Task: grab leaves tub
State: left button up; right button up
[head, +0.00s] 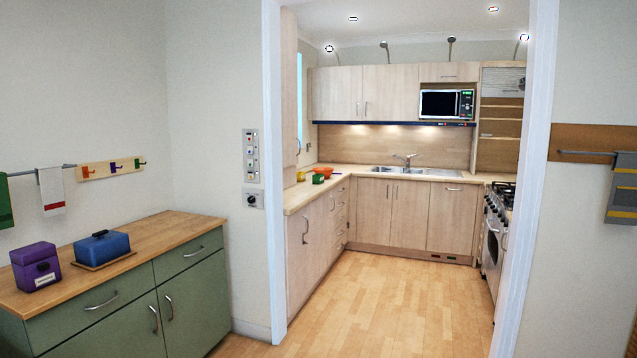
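A purple tub (36,267) with a lid and a small white label on its front stands on the wooden top of a green cabinet at the left. The label is too small to read, so I cannot tell whether this is the leaves tub. A blue lidded box (102,248) sits on a thin wooden board just to its right, apart from it. Neither of my grippers shows in the head view.
The green cabinet (104,317) has a wooden top with bare room at its right end. A white door frame (272,170) opens onto a kitchen with clear wooden floor (385,300). A range cooker (494,235) stands at the right.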

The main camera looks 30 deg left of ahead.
aim_at(317, 178)
jog(key=i+j+u, duration=0.35)
jog(key=i, duration=0.9)
jog(key=i+j+u, duration=0.1)
jog(key=i+u, duration=0.25)
jog(key=i, duration=3.2)
